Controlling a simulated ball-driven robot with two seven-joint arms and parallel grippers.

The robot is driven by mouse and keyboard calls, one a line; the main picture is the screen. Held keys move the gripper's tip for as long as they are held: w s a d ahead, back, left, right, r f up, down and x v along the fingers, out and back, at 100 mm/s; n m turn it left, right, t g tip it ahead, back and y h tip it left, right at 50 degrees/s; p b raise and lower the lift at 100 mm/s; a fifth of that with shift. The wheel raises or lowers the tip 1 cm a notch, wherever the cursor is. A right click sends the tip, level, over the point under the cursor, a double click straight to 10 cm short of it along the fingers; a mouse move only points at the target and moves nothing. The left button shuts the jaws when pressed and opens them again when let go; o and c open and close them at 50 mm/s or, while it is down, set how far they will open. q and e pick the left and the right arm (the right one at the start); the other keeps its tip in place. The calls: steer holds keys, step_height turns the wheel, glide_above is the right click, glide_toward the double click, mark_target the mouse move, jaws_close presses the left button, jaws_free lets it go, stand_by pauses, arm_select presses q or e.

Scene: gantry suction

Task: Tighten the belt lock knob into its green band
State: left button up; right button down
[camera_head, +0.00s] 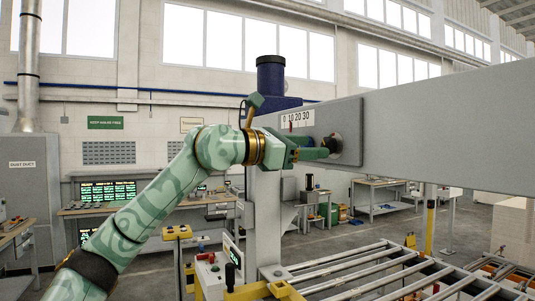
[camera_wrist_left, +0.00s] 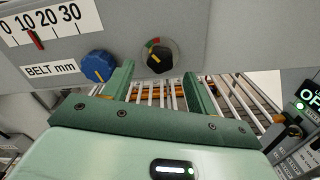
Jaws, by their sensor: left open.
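The black lock knob (camera_wrist_left: 158,60) sits on the grey panel in the left wrist view, with a yellow pointer mark. A small arc of green and red shows at its upper edge. It also shows in the head view (camera_head: 335,144), at the gripper's tip. My left gripper (camera_wrist_left: 160,85) is open, its two green fingers on either side of the knob in the picture, with nothing between them gripped. I cannot tell whether they touch the knob. In the head view the left gripper (camera_head: 318,153) reaches the panel from the left. My right gripper is not in view.
A blue knob (camera_wrist_left: 98,66) sits just left of the black knob, close to the left finger. Conveyor rollers (camera_head: 370,275) lie below the grey beam (camera_head: 450,125).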

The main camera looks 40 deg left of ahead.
arm_select(q)
steer(key=b+v, duration=0.3)
steer(key=v, duration=0.9)
steer(key=shift+s+a, duration=0.2)
steer(key=shift+s, duration=0.1)
